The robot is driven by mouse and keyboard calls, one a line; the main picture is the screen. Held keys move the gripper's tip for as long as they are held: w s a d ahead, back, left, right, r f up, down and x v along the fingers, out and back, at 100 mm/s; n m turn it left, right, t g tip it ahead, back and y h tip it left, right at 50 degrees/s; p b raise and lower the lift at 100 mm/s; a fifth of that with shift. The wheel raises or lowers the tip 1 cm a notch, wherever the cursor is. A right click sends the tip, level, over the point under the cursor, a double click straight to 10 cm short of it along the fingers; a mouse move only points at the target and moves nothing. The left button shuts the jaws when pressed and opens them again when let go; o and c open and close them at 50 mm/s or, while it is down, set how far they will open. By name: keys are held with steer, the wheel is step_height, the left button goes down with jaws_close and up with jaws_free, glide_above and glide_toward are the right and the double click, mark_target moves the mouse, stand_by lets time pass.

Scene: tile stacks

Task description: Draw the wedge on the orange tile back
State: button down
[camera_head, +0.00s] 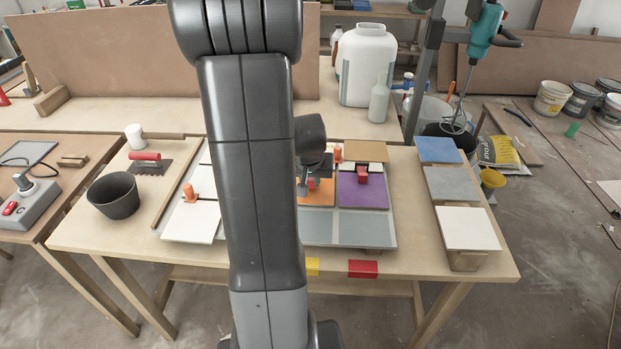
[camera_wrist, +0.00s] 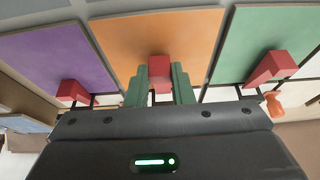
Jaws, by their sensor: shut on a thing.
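The orange tile (camera_head: 320,194) lies on the board in the middle of the table, partly hidden by my arm; in the wrist view it (camera_wrist: 150,40) fills the middle. A red wedge (camera_wrist: 159,67) sits at the near edge of the orange tile. My gripper (camera_wrist: 159,88) has its green fingers on both sides of this wedge and is shut on it. In the head view my gripper (camera_head: 309,183) is low over the orange tile. Whether the wedge touches the tile's underside cannot be told.
The purple tile (camera_head: 362,194) and the green tile (camera_wrist: 268,40) flank the orange one, each with a red wedge (camera_head: 363,173) (camera_wrist: 271,67). An orange clip (camera_head: 336,154) stands behind. A black bucket (camera_head: 114,195) is on the left; sample tiles (camera_head: 467,229) are on the right.

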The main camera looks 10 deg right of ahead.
steer(key=shift+s, duration=0.1)
steer(key=c, duration=1.2)
jaws_free()
steer(key=shift+c, duration=0.2)
steer(key=v, duration=1.4)
steer(key=shift+f, duration=0.15)
steer(key=x, duration=1.3)
steer(key=shift+f, duration=0.3)
